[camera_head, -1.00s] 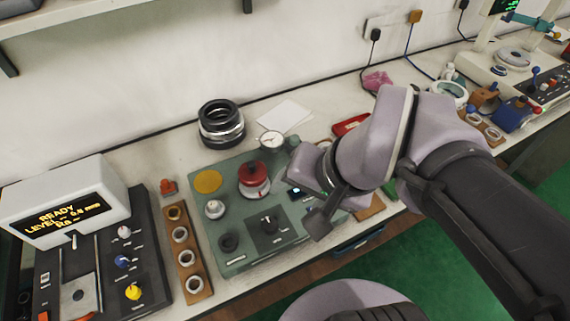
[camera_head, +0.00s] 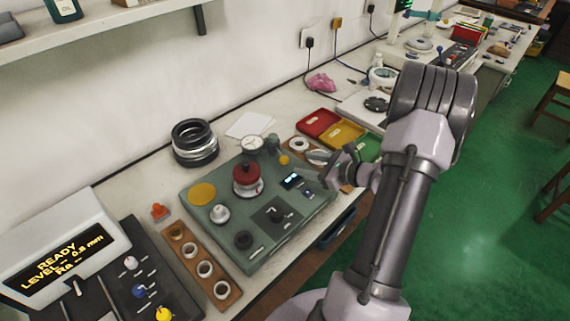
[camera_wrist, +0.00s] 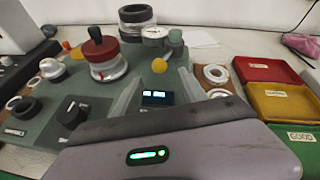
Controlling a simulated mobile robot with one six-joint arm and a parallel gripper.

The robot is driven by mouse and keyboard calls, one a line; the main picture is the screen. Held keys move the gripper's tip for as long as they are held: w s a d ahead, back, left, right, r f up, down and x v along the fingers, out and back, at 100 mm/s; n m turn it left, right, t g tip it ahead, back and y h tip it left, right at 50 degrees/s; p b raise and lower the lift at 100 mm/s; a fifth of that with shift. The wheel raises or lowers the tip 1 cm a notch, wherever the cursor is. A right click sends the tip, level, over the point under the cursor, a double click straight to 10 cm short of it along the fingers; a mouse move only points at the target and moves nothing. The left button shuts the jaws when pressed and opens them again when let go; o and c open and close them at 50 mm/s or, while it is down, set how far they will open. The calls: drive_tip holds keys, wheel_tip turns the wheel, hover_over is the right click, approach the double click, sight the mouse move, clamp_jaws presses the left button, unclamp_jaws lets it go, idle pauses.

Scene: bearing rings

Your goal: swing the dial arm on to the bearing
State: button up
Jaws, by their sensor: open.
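The green test fixture (camera_head: 200,238) stands on the bench. On it a bearing with silver rings (camera_head: 247,187) sits under a red knob (camera_head: 246,173). The round white dial (camera_head: 251,143) is behind the bearing, beside a grey-green post (camera_head: 271,143), and appears off to the side of the bearing. A yellow ball knob (camera_head: 284,160) is at the near side of the post; it also shows in the wrist view (camera_wrist: 159,66), between my fingers' directions. My gripper (camera_head: 317,167) is open and empty at the fixture's right edge, short of the yellow knob.
A wooden strip with rings (camera_head: 204,268) lies left of the fixture. Red (camera_head: 317,122) and yellow (camera_head: 342,135) trays and a white ring (camera_head: 299,144) are to the right. Black rings (camera_head: 194,140) are stacked behind. A display unit (camera_head: 60,250) stands at left.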

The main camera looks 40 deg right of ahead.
sight(288, 160)
drive_tip(key=b+x, duration=0.1)
drive_tip(key=x, duration=0.7)
drive_tip(key=shift+b, duration=0.35)
clamp_jaws()
idle(0.8)
